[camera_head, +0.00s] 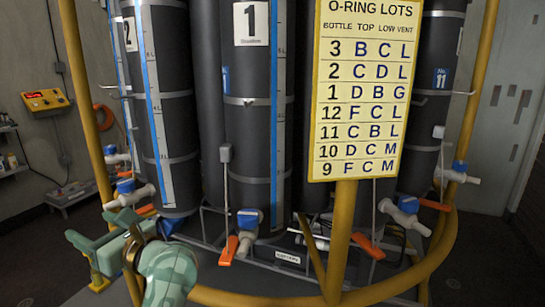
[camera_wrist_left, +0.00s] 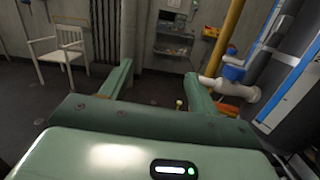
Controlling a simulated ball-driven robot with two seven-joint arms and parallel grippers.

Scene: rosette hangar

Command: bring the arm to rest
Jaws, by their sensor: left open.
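My left gripper (camera_head: 97,228) is at the lower left of the head view, in front of the yellow ring rail. Its green fingers stand apart. In the left wrist view the two fingers of the left gripper (camera_wrist_left: 158,84) are spread, with nothing between them but background and floor. My left forearm shows as a green camouflage-patterned part at the bottom of the head view. A white valve with a blue body (camera_wrist_left: 240,82) lies just right of the right finger in the wrist view; whether they touch is unclear. My right gripper is out of view.
Dark bottles (camera_head: 255,120) stand inside the yellow rail (camera_head: 440,255), with blue valves and orange handles low down. A yellow sign (camera_head: 367,90) stands in front. A yellow control box (camera_head: 45,101) is on the left wall. A white chair (camera_wrist_left: 60,48) stands on open floor.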

